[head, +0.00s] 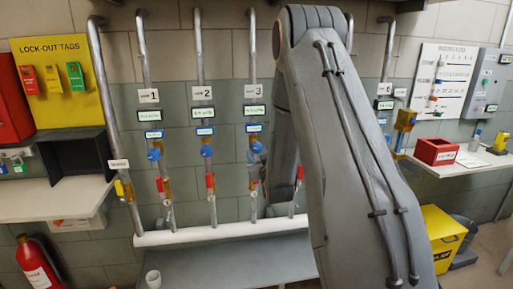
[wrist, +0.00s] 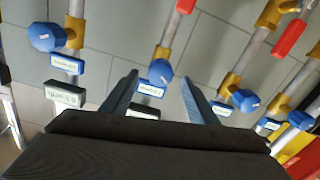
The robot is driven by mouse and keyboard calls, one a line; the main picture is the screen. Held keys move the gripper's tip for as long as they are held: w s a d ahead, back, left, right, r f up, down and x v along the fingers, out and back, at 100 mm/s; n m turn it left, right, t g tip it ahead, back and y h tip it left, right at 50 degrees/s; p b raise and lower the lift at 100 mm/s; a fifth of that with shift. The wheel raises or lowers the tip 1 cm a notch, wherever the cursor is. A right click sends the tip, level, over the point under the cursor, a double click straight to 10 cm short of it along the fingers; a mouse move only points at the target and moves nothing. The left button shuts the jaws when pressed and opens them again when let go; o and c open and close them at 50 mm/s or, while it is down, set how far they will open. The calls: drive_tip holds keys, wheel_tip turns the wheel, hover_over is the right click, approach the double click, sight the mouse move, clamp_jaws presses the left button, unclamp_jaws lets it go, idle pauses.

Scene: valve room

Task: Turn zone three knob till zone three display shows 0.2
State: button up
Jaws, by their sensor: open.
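The zone three knob is a blue knob on a brass valve body, on the pipe under the label marked 3 (head: 253,91). In the wrist view, which looks upside down, a blue knob (wrist: 160,71), apparently zone three's, shows between my gripper's (wrist: 158,78) two spread fingers. The gripper is open and empty; I cannot tell whether it touches the knob. The display below that knob is mostly hidden by my gripper.
Neighbouring pipes carry similar blue knobs, such as zone two's (head: 206,151) and zone one's (head: 154,154), with red handles (head: 210,181) below. A grey ledge (head: 215,262) runs beneath. A red box (head: 435,151) stands on a shelf at the right.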

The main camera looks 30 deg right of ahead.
sight(257, 149)
drive_tip(key=p+x, duration=0.1)
drive_tip(key=x, duration=0.5)
drive_tip(key=shift+w, duration=0.1)
drive_tip(key=c, duration=1)
drive_tip(key=shift+c, duration=0.2)
